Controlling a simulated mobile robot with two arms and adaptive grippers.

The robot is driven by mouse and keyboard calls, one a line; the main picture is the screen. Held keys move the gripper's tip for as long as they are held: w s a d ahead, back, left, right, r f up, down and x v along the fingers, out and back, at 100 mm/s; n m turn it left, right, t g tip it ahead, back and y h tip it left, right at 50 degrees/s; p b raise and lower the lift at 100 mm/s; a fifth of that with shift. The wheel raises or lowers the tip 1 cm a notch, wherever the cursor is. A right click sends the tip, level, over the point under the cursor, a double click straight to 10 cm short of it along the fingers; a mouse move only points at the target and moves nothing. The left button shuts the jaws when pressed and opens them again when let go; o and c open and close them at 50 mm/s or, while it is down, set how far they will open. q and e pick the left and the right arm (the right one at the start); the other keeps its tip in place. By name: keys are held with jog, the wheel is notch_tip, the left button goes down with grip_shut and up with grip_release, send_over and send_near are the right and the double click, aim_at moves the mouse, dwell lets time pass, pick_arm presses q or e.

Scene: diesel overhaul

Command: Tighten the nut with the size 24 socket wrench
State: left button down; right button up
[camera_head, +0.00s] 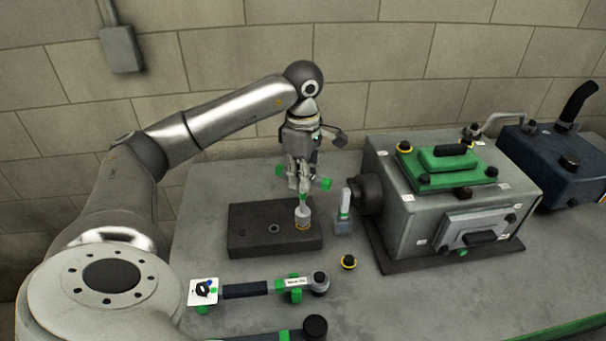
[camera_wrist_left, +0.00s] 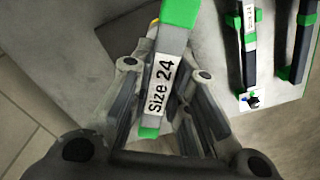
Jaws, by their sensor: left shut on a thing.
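My left gripper (camera_head: 304,187) points down over a dark block (camera_head: 250,240) and is shut on the size 24 socket wrench (camera_head: 302,214). In the left wrist view the wrench's white "Size 24" label (camera_wrist_left: 161,87) shows between the fingers, with green parts above and below it. The wrench stands about upright with its socket end at the right part of the block's top. A yellow ring shows at the bottom of the socket. The nut is not clearly visible, and I cannot tell whether the socket sits on it. My right gripper is out of view.
A labelled ratchet-like wrench (camera_head: 246,290) lies at the front, with another tool (camera_head: 315,328) nearer. A small upright piece (camera_head: 343,222) and a yellow-ringed part (camera_head: 348,262) are right of the block. A grey engine housing (camera_head: 450,215) and a blue box (camera_head: 555,165) fill the right.

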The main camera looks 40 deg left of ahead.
pick_arm(q)
jog(key=n, duration=0.5)
jog(key=shift+p, duration=0.35)
jog(key=n, duration=0.4)
jog(key=shift+n+p, duration=0.3)
jog(key=n, duration=0.4)
jog(key=shift+n+p, duration=0.35)
jog(key=shift+n, duration=0.05)
jog(key=shift+n+p, duration=0.3)
jog(key=shift+n, duration=1.9)
